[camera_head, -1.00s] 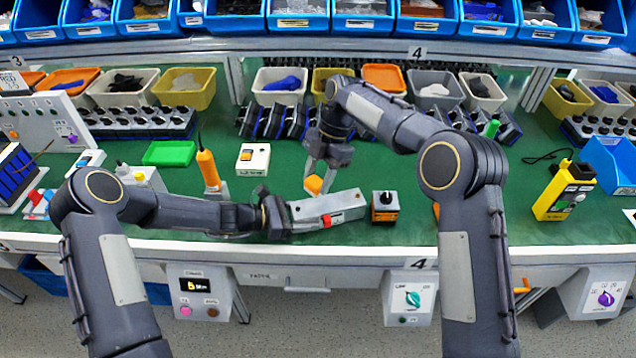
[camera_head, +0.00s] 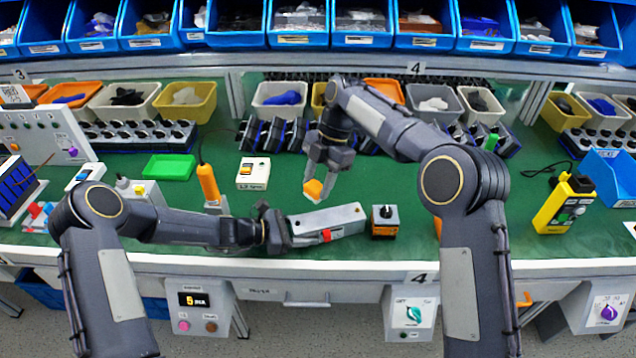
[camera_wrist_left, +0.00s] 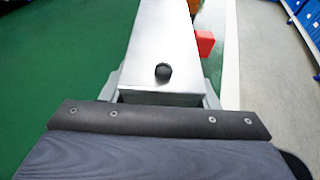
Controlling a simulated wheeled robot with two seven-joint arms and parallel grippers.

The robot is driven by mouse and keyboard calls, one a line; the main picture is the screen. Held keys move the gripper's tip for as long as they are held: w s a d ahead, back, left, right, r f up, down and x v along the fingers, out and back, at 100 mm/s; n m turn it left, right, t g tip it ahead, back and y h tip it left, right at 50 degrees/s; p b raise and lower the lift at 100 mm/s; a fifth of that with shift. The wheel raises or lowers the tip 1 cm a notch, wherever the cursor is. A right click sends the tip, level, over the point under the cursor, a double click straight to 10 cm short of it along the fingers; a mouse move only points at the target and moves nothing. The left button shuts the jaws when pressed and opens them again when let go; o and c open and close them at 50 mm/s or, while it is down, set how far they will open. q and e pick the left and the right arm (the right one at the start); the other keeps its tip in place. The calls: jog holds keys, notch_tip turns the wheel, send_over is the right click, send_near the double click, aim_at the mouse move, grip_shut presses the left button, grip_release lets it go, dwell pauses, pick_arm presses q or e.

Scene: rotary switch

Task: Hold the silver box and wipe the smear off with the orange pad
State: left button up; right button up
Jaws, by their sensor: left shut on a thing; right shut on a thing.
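The silver box (camera_head: 345,218) is a long metal block with a red part on its front side. My left gripper (camera_head: 287,230) is shut on its left end and holds it near the table's front edge. In the left wrist view, the box (camera_wrist_left: 160,35) lies between the fingers, with a round black spot or knob on its top near me. I cannot make out a clear smear. The orange pad (camera_head: 314,189) is in my right gripper (camera_head: 316,177), which is shut on it. The pad is just above and behind the box, seemingly apart from it.
A small orange-and-grey switch box (camera_head: 384,222) with a black knob stands right of the silver box. An orange-handled tool (camera_head: 208,183) and a white switch box (camera_head: 253,173) stand at left. A yellow device (camera_head: 566,203) stands at right. Green table lies bare between.

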pick_arm(q)
jog(key=o, duration=1.1)
